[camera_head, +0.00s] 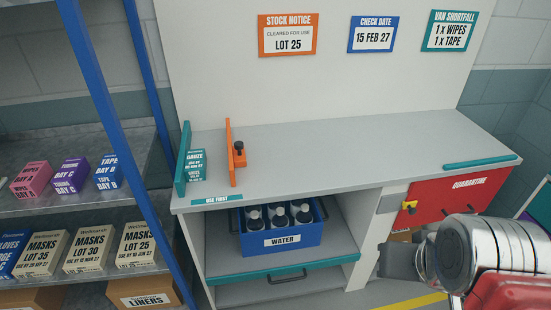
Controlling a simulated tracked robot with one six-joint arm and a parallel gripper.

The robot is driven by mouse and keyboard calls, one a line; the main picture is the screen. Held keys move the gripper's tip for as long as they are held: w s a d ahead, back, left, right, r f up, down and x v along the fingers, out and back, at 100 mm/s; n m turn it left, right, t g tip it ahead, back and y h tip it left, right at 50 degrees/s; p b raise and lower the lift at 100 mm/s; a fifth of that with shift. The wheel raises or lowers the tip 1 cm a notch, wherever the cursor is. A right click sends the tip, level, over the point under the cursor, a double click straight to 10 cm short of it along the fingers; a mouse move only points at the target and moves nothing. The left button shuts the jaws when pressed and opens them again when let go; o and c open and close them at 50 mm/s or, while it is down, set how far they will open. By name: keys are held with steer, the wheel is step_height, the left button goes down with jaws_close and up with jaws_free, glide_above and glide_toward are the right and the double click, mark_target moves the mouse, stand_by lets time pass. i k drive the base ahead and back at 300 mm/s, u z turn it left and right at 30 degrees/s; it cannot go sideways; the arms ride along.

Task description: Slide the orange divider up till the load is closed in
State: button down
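The orange divider (230,152) stands upright on the left part of the grey worktop. A strip of bare worktop shows between the gauze box and the divider. My gripper (388,262) is at the lower right, in front of the bench and well away from the divider. Its fingertips are too unclear to tell open from shut.
The worktop (330,150) is clear right of the divider, up to a teal strip (482,162). Below are a blue water crate (282,239) with several bottles and a red quarantine drawer (455,198). A blue-posted shelf (95,100) with boxes stands left.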

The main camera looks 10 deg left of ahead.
mark_target(236, 155)
steer(key=u, duration=1)
steer(key=i, duration=1)
steer(key=u, duration=0.05)
steer(key=k, duration=0.5)
steer(key=u, duration=0.55)
